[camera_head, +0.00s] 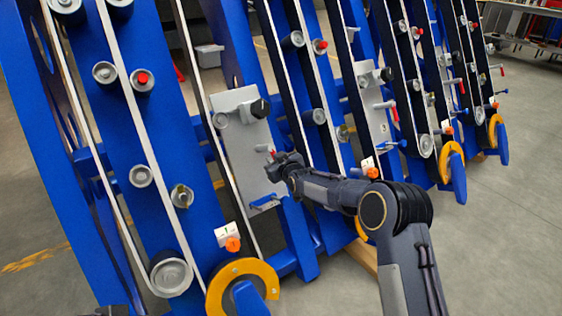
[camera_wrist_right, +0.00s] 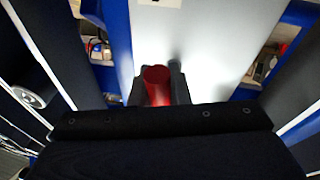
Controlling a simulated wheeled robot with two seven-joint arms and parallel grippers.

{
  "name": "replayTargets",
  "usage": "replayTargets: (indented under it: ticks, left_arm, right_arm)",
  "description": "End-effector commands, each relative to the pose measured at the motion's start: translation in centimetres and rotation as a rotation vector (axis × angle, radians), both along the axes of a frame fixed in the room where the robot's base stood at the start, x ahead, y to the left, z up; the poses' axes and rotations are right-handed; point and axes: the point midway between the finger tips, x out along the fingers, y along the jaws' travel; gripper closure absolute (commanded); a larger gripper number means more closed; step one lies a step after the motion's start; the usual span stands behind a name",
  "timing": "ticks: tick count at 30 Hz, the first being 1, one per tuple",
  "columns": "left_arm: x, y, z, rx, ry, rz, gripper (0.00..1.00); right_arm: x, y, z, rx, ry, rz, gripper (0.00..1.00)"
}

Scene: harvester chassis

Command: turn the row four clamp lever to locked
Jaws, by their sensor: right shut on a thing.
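A red lever (camera_wrist_right: 157,82) stands out from a grey plate (camera_head: 243,135) on a blue row of the chassis. My right gripper (camera_head: 279,161) is at the lower part of this plate. In the right wrist view its dark fingers (camera_wrist_right: 160,88) are shut around the red lever, one on each side. In the head view the gripper hides most of the lever, and only a bit of red (camera_head: 273,153) shows. I cannot read a row number or a locked mark.
A black knob (camera_head: 260,108) sits on the same plate above my gripper. A blue handle (camera_head: 265,201) is below it. Blue beams with belts and rollers stand on both sides. Yellow curved guards (camera_head: 243,275) stick out at the lower ends. The floor at right is clear.

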Motion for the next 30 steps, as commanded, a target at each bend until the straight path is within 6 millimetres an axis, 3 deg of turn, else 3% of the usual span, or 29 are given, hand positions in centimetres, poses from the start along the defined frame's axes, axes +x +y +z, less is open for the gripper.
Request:
replayTargets:
  ticks: [25, 26, 30]
  left_arm:
    - [0.00, 0.00, -0.11, 0.000, 0.000, 0.000, 0.64]
    - [0.00, 0.00, -0.11, 0.000, 0.000, 0.000, 0.64]
    - [0.00, 0.00, -0.11, 0.000, 0.000, 0.000, 0.64]
  right_arm:
    - [-0.17, 1.00, -0.09, 0.104, 0.068, -0.061, 1.00]
    - [-0.17, 1.00, -0.08, 0.104, 0.068, -0.061, 0.81]
    - [-0.16, 0.99, -0.08, 0.102, 0.068, -0.061, 0.63]
